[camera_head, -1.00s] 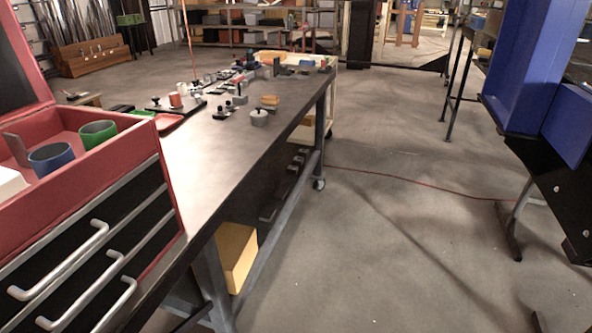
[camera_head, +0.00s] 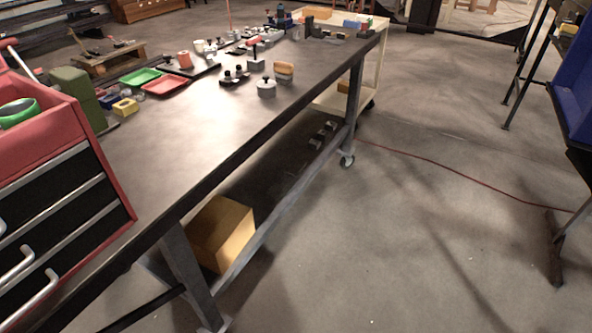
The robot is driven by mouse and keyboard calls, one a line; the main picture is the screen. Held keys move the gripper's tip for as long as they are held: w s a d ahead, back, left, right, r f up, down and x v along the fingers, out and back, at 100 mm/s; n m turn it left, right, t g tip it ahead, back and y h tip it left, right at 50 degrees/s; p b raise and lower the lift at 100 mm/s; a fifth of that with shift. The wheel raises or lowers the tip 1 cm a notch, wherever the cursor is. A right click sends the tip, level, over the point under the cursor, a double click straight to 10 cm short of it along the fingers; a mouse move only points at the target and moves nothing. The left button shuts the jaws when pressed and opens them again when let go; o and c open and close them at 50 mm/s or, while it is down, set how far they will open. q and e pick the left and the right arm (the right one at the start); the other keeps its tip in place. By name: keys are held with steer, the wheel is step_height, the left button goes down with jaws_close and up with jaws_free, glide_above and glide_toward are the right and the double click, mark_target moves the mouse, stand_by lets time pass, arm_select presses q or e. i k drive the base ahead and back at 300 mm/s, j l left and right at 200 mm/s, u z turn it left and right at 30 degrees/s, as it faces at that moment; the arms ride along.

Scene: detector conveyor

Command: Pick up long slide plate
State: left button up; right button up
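I cannot pick out the long slide plate with certainty. Several small metal and dark parts lie toward the far end of the long dark workbench (camera_head: 180,165), too small to tell apart. Among them are a round grey pot-like part (camera_head: 267,88), a tan block (camera_head: 284,70) and a dark plate with knobs (camera_head: 236,78). A dark flat plate (camera_head: 190,66) carries a red cup (camera_head: 185,60). Neither of my grippers is in view.
A red tool chest (camera_head: 60,190) stands on the bench at the near left. Green (camera_head: 140,77) and red (camera_head: 166,86) trays lie behind it. A cardboard box (camera_head: 222,232) sits on the lower shelf. The floor right of the bench is open, with a red cable (camera_head: 450,168) across it.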

mark_target(297, 165)
steer(key=u, duration=0.2)
steer(key=i+l+u, duration=0.25)
steer(key=u, duration=0.15)
steer(key=i+l+u, duration=0.4)
steer(key=k+j, duration=0.1)
